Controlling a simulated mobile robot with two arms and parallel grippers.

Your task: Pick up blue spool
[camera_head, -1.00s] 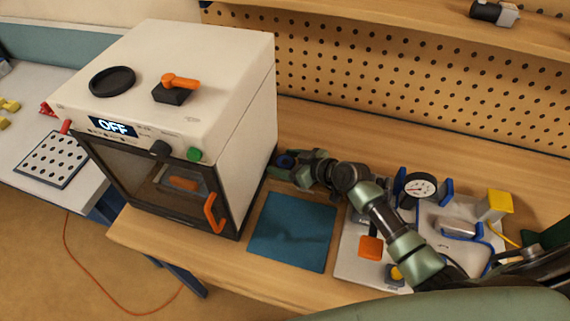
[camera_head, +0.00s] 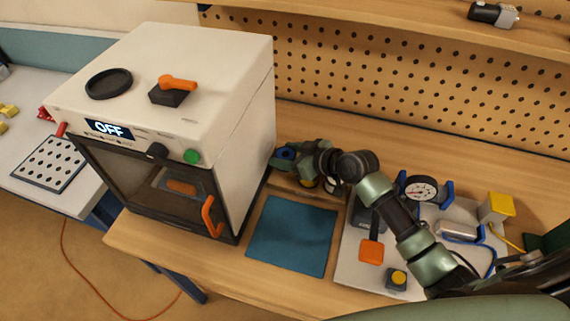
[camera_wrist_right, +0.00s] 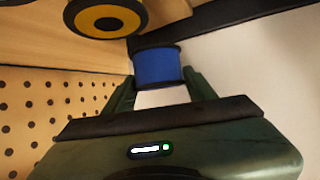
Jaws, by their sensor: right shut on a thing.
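The blue spool (camera_head: 284,153), with dark flanges, is beside the oven's right wall in the head view. In the right wrist view the blue spool (camera_wrist_right: 158,67) sits between my right gripper's fingers (camera_wrist_right: 160,88). My right gripper (camera_head: 292,157) is shut on it, and the wrist partly hides it in the head view. The spool appears to be a little above the bench. My left gripper is in neither view.
A white oven (camera_head: 235,160) stands close left of the gripper. A yellow and black spool (camera_wrist_right: 105,20) is near the held one. A blue mat (camera_head: 292,236) lies in front, and a board with a gauge (camera_head: 421,188) is to the right. A pegboard (camera_head: 400,95) stands behind.

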